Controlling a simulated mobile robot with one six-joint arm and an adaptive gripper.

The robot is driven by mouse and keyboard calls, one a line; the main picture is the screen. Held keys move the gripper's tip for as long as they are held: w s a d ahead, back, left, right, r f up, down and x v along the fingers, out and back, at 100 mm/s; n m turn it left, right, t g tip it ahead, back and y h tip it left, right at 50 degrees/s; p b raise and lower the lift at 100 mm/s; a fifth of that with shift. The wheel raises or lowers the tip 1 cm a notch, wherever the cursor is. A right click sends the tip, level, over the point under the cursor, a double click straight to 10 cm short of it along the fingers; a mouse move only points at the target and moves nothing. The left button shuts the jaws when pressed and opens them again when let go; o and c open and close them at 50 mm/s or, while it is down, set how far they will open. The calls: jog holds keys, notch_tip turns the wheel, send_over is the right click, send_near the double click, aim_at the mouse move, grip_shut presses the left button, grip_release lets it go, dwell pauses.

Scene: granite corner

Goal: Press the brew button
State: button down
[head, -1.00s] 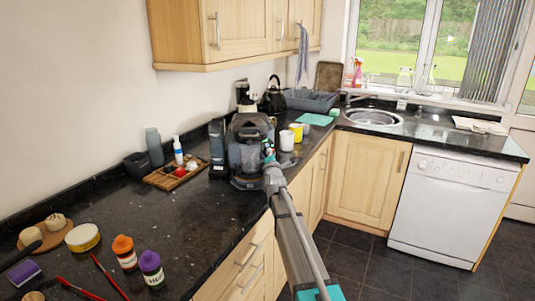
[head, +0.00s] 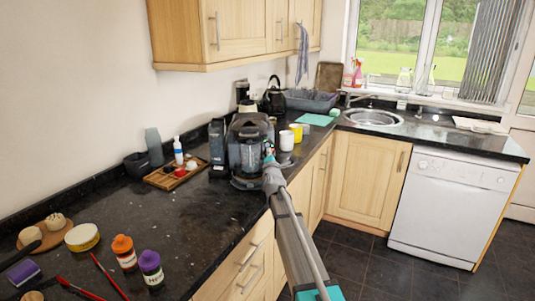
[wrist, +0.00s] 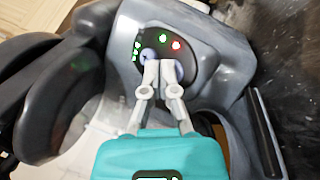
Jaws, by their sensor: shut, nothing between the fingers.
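The dark grey coffee machine (head: 248,124) stands on the black counter near its front edge. In the wrist view its control panel (wrist: 163,35) has several small green lights, a larger green light (wrist: 163,39) and a red light (wrist: 176,44). Two pale lilac round buttons sit below these, one on the left (wrist: 148,54) and one on the right, partly behind the fingers. I cannot tell which is the brew button. My gripper (wrist: 163,64) is shut and empty, its fingertips at the panel between the buttons. Contact cannot be told. It also shows in the head view (head: 268,154).
White and yellow mugs (head: 287,140) stand right of the machine. A wooden tray (head: 160,180) with small items lies to its left. A black kettle (head: 273,98) is behind it.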

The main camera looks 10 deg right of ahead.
jog(key=shift+s, duration=0.1)
dwell(0.3)
jog(key=shift+s+d+r+p, duration=0.15)
jog(key=shift+s+r+p, duration=0.25)
jog(key=shift+s, duration=0.15)
jog(key=s, duration=0.1)
jog(key=s+r+p, duration=0.1)
jog(key=s, duration=0.1)
jog(key=s+d+r+p, duration=0.1)
jog(key=shift+s+r, duration=0.15)
jog(key=shift+r, duration=0.05)
dwell(0.6)
dwell(0.5)
